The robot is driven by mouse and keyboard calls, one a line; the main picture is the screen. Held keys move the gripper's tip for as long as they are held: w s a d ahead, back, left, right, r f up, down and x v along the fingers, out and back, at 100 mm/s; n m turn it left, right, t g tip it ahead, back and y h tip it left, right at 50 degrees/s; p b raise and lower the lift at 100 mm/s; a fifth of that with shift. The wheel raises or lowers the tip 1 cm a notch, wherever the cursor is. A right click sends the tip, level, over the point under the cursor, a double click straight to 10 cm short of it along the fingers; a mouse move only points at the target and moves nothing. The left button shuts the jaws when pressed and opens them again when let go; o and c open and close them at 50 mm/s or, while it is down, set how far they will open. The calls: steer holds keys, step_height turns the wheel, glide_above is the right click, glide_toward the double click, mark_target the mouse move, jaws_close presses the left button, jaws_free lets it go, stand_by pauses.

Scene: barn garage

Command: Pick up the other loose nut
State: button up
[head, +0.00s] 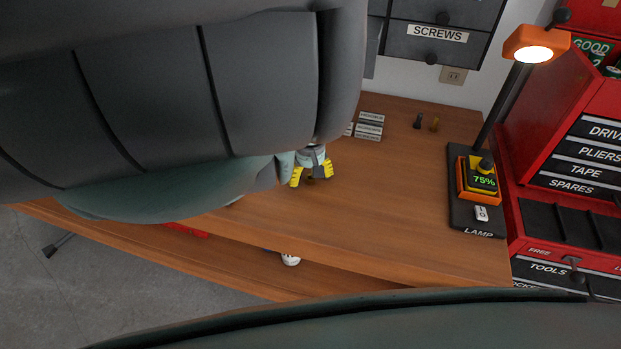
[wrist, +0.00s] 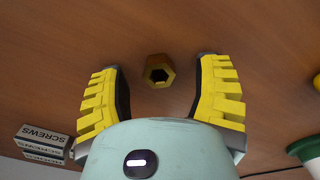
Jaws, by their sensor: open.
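A brass-coloured hex nut (wrist: 159,70) with a dark hole sits on the wooden bench, in the wrist view. My gripper (wrist: 158,64) is open, with one yellow-padded finger on each side of the nut. Gaps show on both sides, so neither finger touches it. In the head view my gripper (head: 311,173) is low over the bench, partly behind my arm. The nut is not clear there. A dark upright piece (head: 418,121) and a small brass-coloured piece (head: 435,125) stand farther back on the bench; I cannot tell what they are.
Small labelled boxes (head: 369,127) stand near the bench's back edge; a SCREWS box (wrist: 42,138) shows in the wrist view. A lamp base (head: 478,222) and red tool chest (head: 560,235) are at the right. A green and white object (wrist: 306,150) is cut off. The bench (head: 400,200) right of my gripper is clear.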

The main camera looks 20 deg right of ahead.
mark_target(311, 179)
jaws_close()
stand_by(0.3)
steer(key=shift+r, duration=0.2)
steer(key=shift+r, duration=0.55)
steer(key=shift+s+r, duration=0.25)
steer(key=shift+r, duration=0.4)
steer(key=shift+s+r, duration=0.25)
steer(key=shift+r, duration=0.35)
steer(key=s+p, duration=0.1)
steer(key=s, duration=0.1)
steer(key=s+a+p, duration=0.1)
steer(key=s+p, duration=0.1)
steer(key=s, duration=0.1)
steer(key=s+a+r+p, duration=0.1)
steer(key=s, duration=0.2)
steer(key=shift+s+a+p, duration=0.15)
steer(key=shift+a+p, duration=0.1)
steer(key=shift+p, duration=0.15)
steer(key=s+p, duration=0.3)
steer(key=p, duration=0.1)
steer(key=shift+s+a+r, duration=0.1)
steer(key=shift+s+a, duration=0.3)
steer(key=shift+s+a+p, duration=0.3)
steer(key=shift+s+p, duration=0.2)
steer(key=shift+s, duration=0.2)
steer(key=shift+s+p, duration=0.4)
steer(key=shift+s, duration=0.05)
